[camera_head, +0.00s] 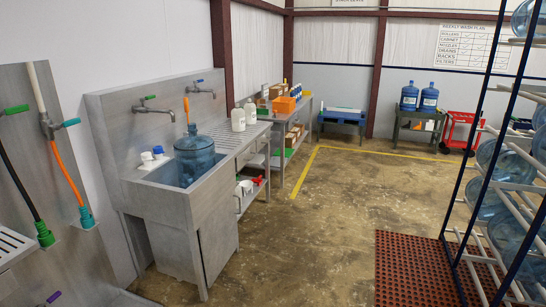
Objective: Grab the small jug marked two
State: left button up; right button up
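Two small white jugs stand side by side on the ribbed drainboard right of the sink. The nearer jug (238,119) has dark marks on its front, too small to read. The farther jug (250,113) is just right of it, and I cannot make out a mark on it. I cannot tell which one is marked two. Neither of my grippers is in view.
A large blue bottle (195,160) stands in the steel sink (205,195). A rack (475,210) of large bottles and a red mat (410,265) are at the right. Two blue bottles (409,97) stand on a far table. The middle floor (300,235) is clear.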

aim_at(238, 119)
jog(key=i+l+z, duration=0.35)
jog(key=i, duration=0.3)
jog(key=i+l+z, duration=0.35)
jog(key=i, duration=0.3)
jog(key=i+z, duration=0.3)
jog(key=i, duration=2.9)
jog(key=i+u, duration=0.4)
jog(key=i+l+u, duration=0.25)
jog(key=u, duration=0.15)
jog(key=i+l+u, duration=1)
jog(key=l+u, duration=0.25)
jog(key=i+l+u, duration=0.15)
jog(key=l+u, duration=0.65)
jog(key=l, duration=0.2)
jog(key=l+u, duration=0.4)
jog(key=l, duration=0.2)
